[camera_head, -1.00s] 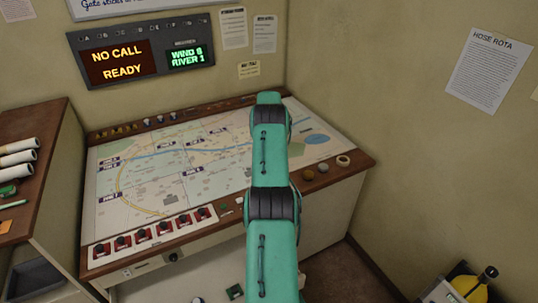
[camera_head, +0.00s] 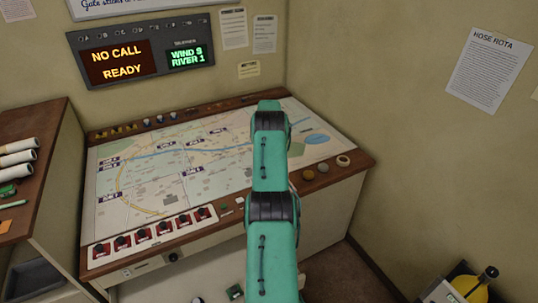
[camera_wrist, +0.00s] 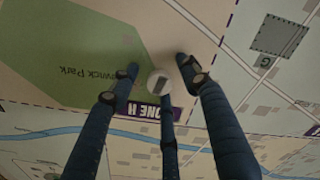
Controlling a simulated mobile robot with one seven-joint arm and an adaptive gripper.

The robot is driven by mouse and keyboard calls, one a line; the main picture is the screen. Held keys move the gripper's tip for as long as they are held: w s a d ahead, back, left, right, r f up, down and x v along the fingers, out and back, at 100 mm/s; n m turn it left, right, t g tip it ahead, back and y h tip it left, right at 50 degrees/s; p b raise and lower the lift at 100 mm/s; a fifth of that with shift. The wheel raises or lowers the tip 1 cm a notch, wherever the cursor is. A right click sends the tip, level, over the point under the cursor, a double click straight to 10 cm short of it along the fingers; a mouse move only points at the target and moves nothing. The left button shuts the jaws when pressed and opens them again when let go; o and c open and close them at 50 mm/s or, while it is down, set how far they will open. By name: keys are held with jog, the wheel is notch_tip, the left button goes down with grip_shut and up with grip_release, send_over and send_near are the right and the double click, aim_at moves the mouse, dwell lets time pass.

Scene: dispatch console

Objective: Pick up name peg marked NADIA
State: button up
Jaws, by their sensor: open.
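In the wrist view a small round white peg (camera_wrist: 159,82) with a grey rectangular mark on top stands on the map, beside the purple zone label. No name can be read on it, so I cannot tell whether it is NADIA. My gripper (camera_wrist: 157,69) is open, its dark blue fingers spread around the peg, with one fingertip on its left, one on its right and one below it in the picture. I see no finger clearly touching the peg. In the head view my own green arm hides the gripper and this peg.
The map table (camera_head: 112,230) has a wooden rim with small items along its back edge. A row of red switches (camera_head: 160,229) lies at the front left. The purple zone label (camera_wrist: 143,110) is partly covered by a finger.

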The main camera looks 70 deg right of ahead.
dwell(0.5)
jog(key=c, duration=0.9)
jog(key=shift+r, duration=1.6)
jog(key=shift+a+r, duration=0.1)
jog(key=shift+r, duration=0.1)
jog(key=s+a, duration=0.1)
jog(key=a, duration=0.4)
jog(key=s+a+r, duration=0.1)
jog(key=s+a, duration=0.1)
jog(key=a, duration=0.3)
jog(key=s+a, duration=0.2)
jog(key=a, duration=0.2)
jog(key=shift+s+a+r, duration=0.15)
jog(key=shift+a+r, duration=0.05)
jog(key=shift+a, duration=0.2)
